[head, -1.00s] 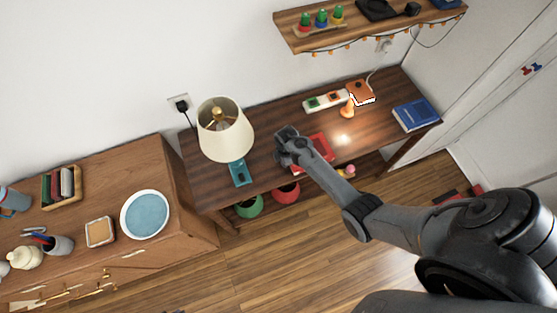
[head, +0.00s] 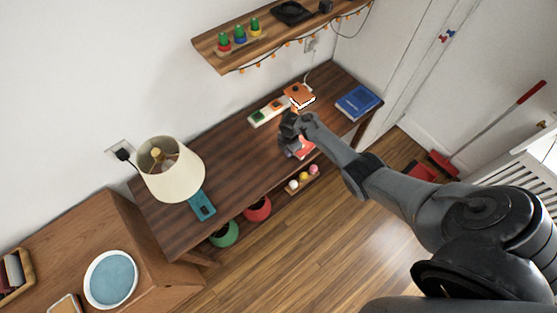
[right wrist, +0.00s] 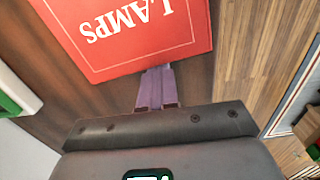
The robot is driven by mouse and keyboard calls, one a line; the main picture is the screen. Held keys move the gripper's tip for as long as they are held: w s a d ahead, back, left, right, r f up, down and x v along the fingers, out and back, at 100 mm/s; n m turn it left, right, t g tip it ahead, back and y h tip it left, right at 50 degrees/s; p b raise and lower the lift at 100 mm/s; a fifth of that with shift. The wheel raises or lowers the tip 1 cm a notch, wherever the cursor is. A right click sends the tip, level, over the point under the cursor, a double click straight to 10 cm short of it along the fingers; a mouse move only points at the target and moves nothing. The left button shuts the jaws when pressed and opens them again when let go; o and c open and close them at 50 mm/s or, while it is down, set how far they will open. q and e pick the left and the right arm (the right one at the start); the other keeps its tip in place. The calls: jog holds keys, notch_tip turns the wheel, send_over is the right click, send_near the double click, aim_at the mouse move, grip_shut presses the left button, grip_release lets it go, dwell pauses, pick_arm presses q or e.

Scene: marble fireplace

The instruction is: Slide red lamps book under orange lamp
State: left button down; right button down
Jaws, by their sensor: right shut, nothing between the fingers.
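The red book (head: 307,150) lies flat on the dark wooden desk, partly hidden by my right gripper in the head view. In the right wrist view the red book (right wrist: 130,35) shows white "LAMPS" lettering. My right gripper (head: 289,149) is low over the desk at the book's left side. In the wrist view its fingers (right wrist: 156,82) are closed together, empty, with tips at the book's edge. My left gripper is not in view.
A shelf (head: 230,52) hangs above.

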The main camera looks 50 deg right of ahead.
jog(key=d, duration=0.3)
jog(key=shift+s+d, duration=0.25)
jog(key=shift+d, duration=0.15)
jog(key=shift+a+r, duration=0.1)
